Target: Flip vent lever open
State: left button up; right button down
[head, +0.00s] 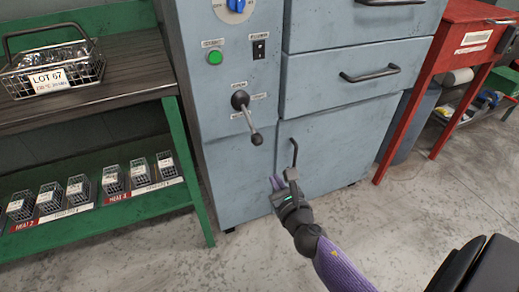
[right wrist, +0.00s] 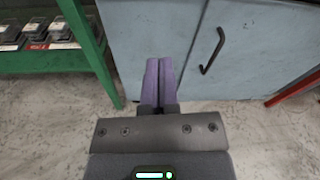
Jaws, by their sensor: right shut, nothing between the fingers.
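The vent lever (head: 248,119) is a dark ball-topped hub with a grey rod on the blue-grey cabinet's front. Its rod slants down and right to a dark knob. My right gripper (head: 276,184) is in front of the lower cabinet, below the lever and apart from it. In the right wrist view its purple fingers (right wrist: 158,66) are together and empty, pointing at the cabinet front. The lever does not show in the right wrist view. My left gripper is not in view.
The cabinet (head: 235,180) has a lower door handle (head: 293,152), which also shows in the right wrist view (right wrist: 212,50). A green button (head: 214,58), black switch (head: 259,47) and blue dial (head: 236,5) sit above the lever. A green shelf (head: 185,160) stands left, a red table (head: 440,60) right.

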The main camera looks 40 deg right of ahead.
aim_at(251, 127)
jog(key=f+b+x, duration=0.1)
jog(key=b+x, duration=0.3)
jog(key=x, duration=0.6)
pick_arm(q)
jog(key=p, duration=0.3)
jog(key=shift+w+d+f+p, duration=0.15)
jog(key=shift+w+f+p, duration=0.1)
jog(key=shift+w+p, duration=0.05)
pick_arm(e)
jog(key=r, duration=0.3)
jog(key=a+r, duration=0.1)
jog(key=r, duration=0.1)
jog(key=shift+s, duration=0.3)
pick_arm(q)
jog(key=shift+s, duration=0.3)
pick_arm(e)
jog(key=shift+f, duration=0.1)
